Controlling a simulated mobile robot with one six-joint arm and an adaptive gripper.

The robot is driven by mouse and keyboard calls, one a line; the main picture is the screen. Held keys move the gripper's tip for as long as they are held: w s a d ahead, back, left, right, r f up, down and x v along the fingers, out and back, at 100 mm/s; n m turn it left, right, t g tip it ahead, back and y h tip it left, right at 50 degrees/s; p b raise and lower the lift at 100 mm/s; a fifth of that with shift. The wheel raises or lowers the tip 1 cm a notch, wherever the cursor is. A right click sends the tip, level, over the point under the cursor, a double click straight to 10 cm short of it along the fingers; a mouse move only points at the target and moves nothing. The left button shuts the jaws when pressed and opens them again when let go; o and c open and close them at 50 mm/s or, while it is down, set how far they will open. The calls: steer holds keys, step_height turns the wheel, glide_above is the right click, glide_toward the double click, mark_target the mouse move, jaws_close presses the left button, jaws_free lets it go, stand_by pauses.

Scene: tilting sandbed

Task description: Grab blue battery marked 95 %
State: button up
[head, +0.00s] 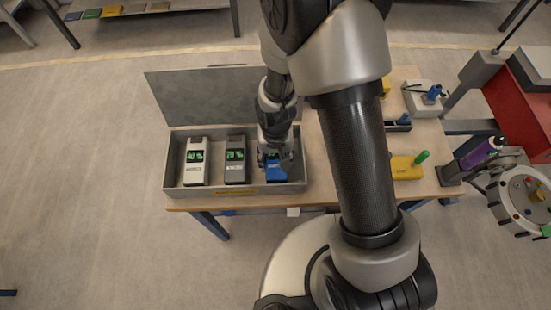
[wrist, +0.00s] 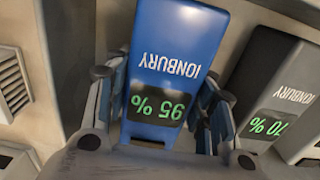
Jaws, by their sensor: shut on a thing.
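The blue battery (wrist: 178,60) reads 95 % on its green display and IONBURY above it, upside down in the wrist view. It stands in the right part of the open grey box (head: 178,136) in the head view, where the battery (head: 277,175) is partly hidden by my gripper. My gripper (wrist: 163,112) has one finger on each side of the battery and is shut on it. In the head view my gripper (head: 274,158) points down into the box. I cannot tell whether the battery is lifted off the box floor.
A dark grey battery (head: 235,165) marked 70 % stands left of the blue one, and a white battery (head: 194,165) marked 40 % farther left. The box's raised lid (head: 205,95) is behind. Right on the table (head: 430,135) are a yellow block (head: 405,168) and a white device (head: 421,97).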

jaws_close()
steer(key=shift+r, duration=0.2)
stand_by(0.3)
